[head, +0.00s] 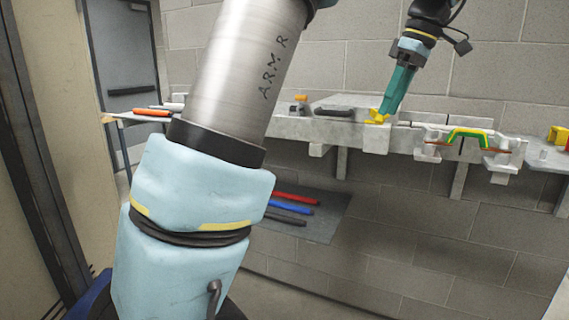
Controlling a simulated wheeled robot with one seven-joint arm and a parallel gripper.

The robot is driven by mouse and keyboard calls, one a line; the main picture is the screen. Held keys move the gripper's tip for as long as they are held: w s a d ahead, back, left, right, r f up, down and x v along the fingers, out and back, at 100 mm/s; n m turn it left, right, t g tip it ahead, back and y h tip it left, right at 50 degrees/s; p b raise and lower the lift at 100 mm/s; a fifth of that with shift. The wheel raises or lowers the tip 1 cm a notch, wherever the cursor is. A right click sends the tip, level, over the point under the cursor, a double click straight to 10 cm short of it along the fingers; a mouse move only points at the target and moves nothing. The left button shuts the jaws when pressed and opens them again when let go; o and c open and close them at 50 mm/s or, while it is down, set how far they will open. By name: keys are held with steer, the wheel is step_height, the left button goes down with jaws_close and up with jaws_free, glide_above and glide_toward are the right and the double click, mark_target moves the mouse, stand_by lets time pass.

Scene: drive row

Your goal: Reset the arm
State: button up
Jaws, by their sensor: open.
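My arm fills the left and middle of the head view, a silver tube marked "ARM R" above pale blue padded covers. It leaves the picture at the top and its wrist comes back in at the upper right. My gripper (380,116) points down there, teal with yellow at its lower end, over the grey shelf (400,140). It is open. The gap between the fingers is too small to see clearly. I cannot tell whether the tips touch the shelf, and I see nothing clearly held.
Beside my gripper lies a dark bar (335,112). To the right are a yellow-green arch (470,132) and a yellow block (558,135). An orange tool (150,112) lies at the left. Red (296,198) and blue (290,208) bars lie on a lower panel. A block wall stands behind.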

steer(key=w+a+f+m+h, duration=0.15)
steer(key=a+f+m, duration=0.25)
steer(key=a+f, duration=0.55)
steer(key=s+a+f+m+h, duration=0.1)
steer(key=s+a+f+m, duration=0.2)
steer(key=s+a+f, duration=0.2)
steer(key=s+a+f+m+h, duration=0.1)
steer(key=s+a+f+m, duration=0.2)
steer(key=a+f, duration=0.8)
steer(key=s+a, duration=0.2)
steer(key=a, duration=0.1)
steer(key=shift+s+a+f, duration=0.2)
